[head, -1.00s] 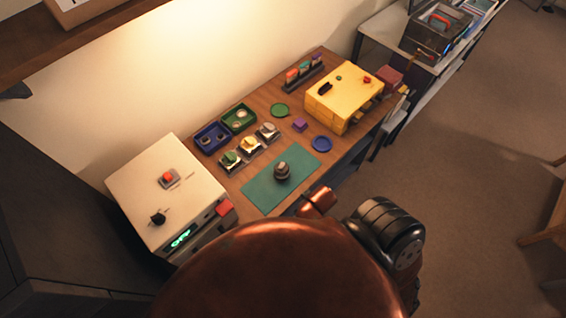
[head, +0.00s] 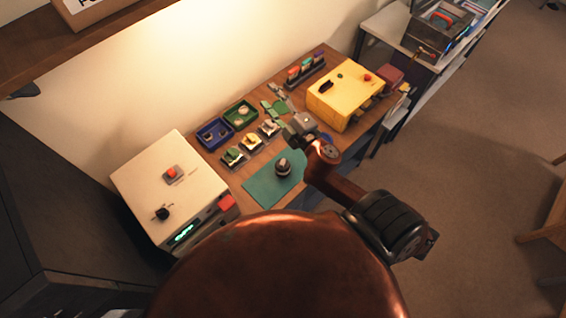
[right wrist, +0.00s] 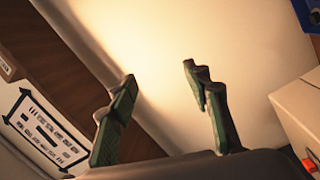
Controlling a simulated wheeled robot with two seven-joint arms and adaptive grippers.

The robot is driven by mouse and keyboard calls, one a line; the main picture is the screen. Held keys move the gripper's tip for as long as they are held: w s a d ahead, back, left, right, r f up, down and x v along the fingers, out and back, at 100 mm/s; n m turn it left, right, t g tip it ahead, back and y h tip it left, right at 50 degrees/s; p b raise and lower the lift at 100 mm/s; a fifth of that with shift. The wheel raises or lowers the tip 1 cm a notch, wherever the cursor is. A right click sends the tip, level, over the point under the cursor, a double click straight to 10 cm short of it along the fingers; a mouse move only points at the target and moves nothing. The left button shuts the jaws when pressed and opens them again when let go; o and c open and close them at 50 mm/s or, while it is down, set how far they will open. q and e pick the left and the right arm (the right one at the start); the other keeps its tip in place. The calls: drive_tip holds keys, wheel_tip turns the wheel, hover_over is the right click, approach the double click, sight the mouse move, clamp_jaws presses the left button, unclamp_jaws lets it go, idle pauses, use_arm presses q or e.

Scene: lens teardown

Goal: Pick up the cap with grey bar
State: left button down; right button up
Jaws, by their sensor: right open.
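I cannot make out a grey bar on any cap for certain. In the head view, several small items sit in clear holders in a row: one with green (head: 234,156), one with yellow (head: 251,143) and one pale greyish (head: 268,130). A dark, stacked round part (head: 283,168) stands on the green mat (head: 262,188). My left gripper is not in view.
Blue (head: 213,133) and green (head: 240,114) trays lie behind the row. A white box (head: 150,180) stands left, a yellow box (head: 346,98) right. A rack (head: 305,70) stands at the back. The wrist view faces the wall, with a shelf (right wrist: 50,60) at left.

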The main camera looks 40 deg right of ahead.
drive_tip(key=s+a+r+n+g+y, duration=0.1)
drive_tip(key=a+r+n+g+y, duration=0.1)
drive_tip(key=a+n+y, duration=0.55)
drive_tip(key=s+a+r+n+g+y, duration=0.1)
drive_tip(key=s+a+n+g+y, duration=0.3)
drive_tip(key=a+n, duration=0.6)
drive_tip(key=n+g+h, duration=0.9)
drive_tip(key=n+g, duration=0.1)
drive_tip(key=n, duration=0.1)
approach(283, 162)
drive_tip(key=f, duration=0.1)
drive_tip(key=shift+p+x, duration=0.45)
drive_tip(key=shift+x, duration=0.45)
drive_tip(key=p+x, duration=0.1)
drive_tip(key=x, duration=0.4)
drive_tip(key=shift+w+a+p, duration=0.15)
drive_tip(key=shift+w+p, duration=0.05)
drive_tip(key=shift+p, duration=0.1)
drive_tip(key=shift+w+f, duration=0.1)
drive_tip(key=shift+f, duration=0.3)
